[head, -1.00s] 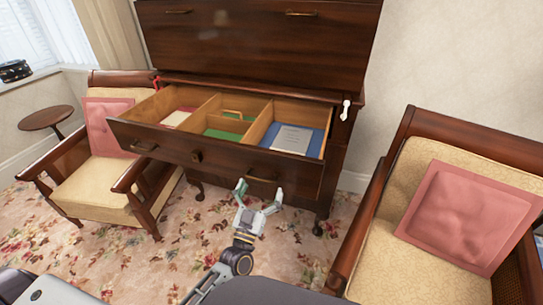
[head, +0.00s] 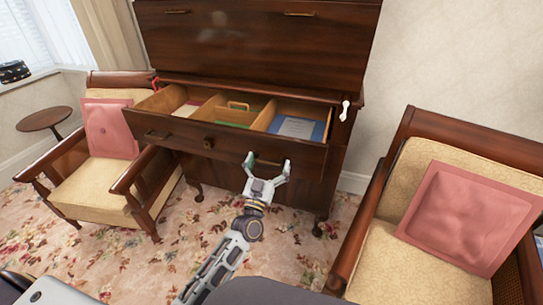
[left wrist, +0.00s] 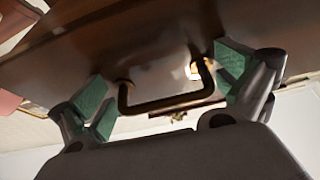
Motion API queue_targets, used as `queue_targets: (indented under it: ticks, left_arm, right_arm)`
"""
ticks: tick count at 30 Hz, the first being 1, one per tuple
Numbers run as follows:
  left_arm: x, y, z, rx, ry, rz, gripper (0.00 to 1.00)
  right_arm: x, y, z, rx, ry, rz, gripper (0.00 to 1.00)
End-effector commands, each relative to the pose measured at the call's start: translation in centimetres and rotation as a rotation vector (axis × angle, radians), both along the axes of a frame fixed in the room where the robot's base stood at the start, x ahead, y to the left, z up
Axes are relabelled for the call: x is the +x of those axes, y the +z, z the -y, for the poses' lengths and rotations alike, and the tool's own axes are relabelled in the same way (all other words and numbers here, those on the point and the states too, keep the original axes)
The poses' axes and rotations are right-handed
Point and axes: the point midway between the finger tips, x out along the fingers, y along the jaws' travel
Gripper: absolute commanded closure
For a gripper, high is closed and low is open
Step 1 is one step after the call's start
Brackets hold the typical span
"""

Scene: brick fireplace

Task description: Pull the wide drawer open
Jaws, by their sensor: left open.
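The wide drawer (head: 225,145) of the dark wood cabinet is part open, showing wooden compartments inside. Its front has a round knob (head: 208,143) in the middle and a bail handle at each side. My left gripper (head: 268,160) is open in front of the right handle. In the left wrist view, the dark bail handle (left wrist: 165,104) lies between the two spread green-padded fingers (left wrist: 163,85), which do not close on it. Whether a finger touches the drawer front, I cannot tell. My right gripper is out of view.
The drawer holds a blue folder with a paper (head: 297,128), green items and a small wooden handle. Armchairs with pink cushions stand left (head: 110,128) and right (head: 468,215). A small round table (head: 44,118) is at far left. Flowered carpet (head: 110,245) lies in front.

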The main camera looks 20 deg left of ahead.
Motion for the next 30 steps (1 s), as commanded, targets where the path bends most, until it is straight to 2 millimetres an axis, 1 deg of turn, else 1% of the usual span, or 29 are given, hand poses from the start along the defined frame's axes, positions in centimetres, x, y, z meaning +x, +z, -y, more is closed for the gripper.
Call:
queue_targets:
  ticks: [3,9,21,22,23,30]
  left_arm:
    - [1.0,0.5,0.0,0.0,0.0,0.002,0.0]
    - [2.0,0.9,0.0,0.001,0.0,0.002,0.0]
    - [2.3,1.0,0.1,0.001,0.0,0.001,0.0]
    - [2.3,1.0,0.1,0.001,0.0,0.001,0.01]
    - [2.3,1.0,0.0,0.001,0.0,0.001,0.05]
    - [2.3,1.0,0.1,0.001,0.0,0.001,0.36]
  right_arm:
    - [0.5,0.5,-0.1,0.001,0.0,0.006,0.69]
    - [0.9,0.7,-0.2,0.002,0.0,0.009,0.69]
    - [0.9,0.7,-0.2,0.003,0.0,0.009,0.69]
    - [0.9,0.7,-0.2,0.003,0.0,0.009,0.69]
    - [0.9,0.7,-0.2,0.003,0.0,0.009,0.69]
    - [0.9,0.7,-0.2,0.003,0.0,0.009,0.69]
